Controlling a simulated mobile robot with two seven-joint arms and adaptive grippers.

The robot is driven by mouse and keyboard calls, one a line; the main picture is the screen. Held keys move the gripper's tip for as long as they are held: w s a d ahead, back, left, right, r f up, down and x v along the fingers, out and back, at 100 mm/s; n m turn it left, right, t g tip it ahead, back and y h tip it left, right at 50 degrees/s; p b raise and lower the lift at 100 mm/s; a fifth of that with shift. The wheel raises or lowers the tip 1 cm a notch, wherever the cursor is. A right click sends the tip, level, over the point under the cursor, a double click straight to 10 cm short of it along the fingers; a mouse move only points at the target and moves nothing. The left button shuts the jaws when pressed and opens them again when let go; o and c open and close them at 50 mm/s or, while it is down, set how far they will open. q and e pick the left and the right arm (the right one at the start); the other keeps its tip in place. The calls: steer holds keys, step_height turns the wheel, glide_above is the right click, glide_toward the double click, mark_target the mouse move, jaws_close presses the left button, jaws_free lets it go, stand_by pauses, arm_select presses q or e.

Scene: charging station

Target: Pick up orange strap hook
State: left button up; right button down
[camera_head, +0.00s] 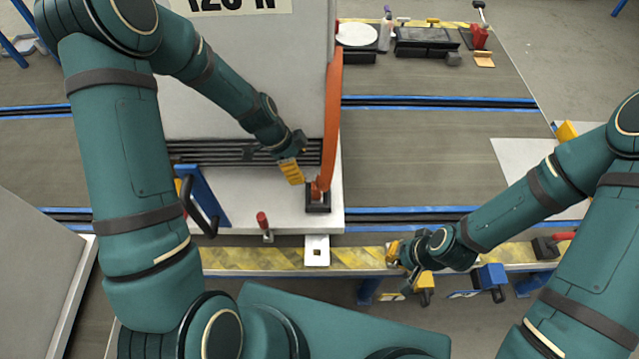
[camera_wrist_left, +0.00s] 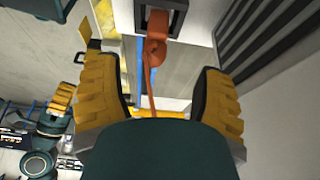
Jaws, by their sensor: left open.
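The orange strap hook (camera_head: 316,190) sits at a dark square fitting (camera_head: 318,207) on a light plate, at the lower end of the orange strap (camera_head: 332,115). My left gripper (camera_head: 291,171) is just left of the hook in the head view, with yellow fingers. The left wrist view shows these fingers (camera_wrist_left: 156,75) open and apart, with the orange hook (camera_wrist_left: 155,48) seen beyond and between them; they are not closed on it. My right gripper (camera_head: 398,255) is low at the right, near the yellow-striped edge; its finger gap is unclear.
A large grey box (camera_head: 240,75) stands directly behind my left gripper. A black curved handle (camera_head: 198,208) on a blue bracket and a red-topped lever (camera_head: 263,225) are close by. Tools and a white plate (camera_head: 357,34) lie at the far end.

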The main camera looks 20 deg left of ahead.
mark_target(315, 185)
arm_select(q)
steer(key=x, duration=0.4)
steer(key=b+x, duration=0.1)
steer(key=x, duration=0.3)
steer(key=shift+s, duration=0.2)
steer(key=b+x, duration=0.1)
steer(key=x, duration=0.4)
steer(key=shift+d+b, duration=0.1)
steer(key=shift+b, duration=0.2)
jaws_close()
